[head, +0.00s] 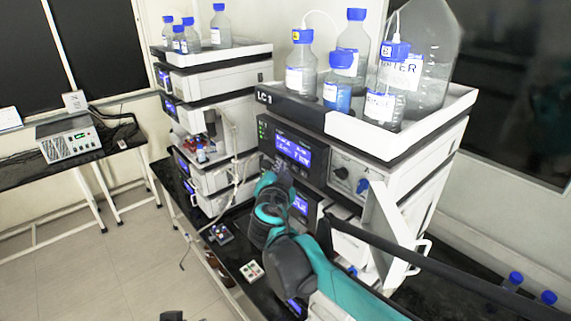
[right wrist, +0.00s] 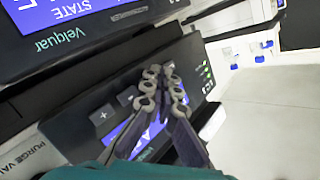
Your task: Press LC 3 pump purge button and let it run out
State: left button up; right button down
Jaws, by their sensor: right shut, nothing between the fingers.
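The near column stack carries the label LC-1 (head: 264,98); I see no LC 3 label. Its pump module has a lit blue display (head: 293,151) and a panel with valve knobs (head: 345,174). My right gripper (head: 282,174) is shut and empty in front of the stack, just below that display. In the right wrist view its fingers (right wrist: 163,76) lie over a panel with grey buttons (right wrist: 104,116) and a partly covered blue display. A "PURGE VA" label (right wrist: 22,158) shows at lower left. Contact with a button cannot be told. A dark part at the head view's bottom edge may be my left gripper.
Bottles with blue caps (head: 338,94) stand in the tray on top of the near stack. A second stack (head: 205,100) stands to the left. A grey instrument (head: 68,138) sits on the far-left table. Small items lie on the black bench at the stack's foot.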

jog(key=shift+s+a, duration=0.45)
jog(key=shift+a, duration=0.15)
jog(key=shift+s+a, duration=0.75)
jog(key=shift+a, duration=0.25)
jog(key=shift+s+a, duration=0.7)
jog(key=shift+a, duration=0.3)
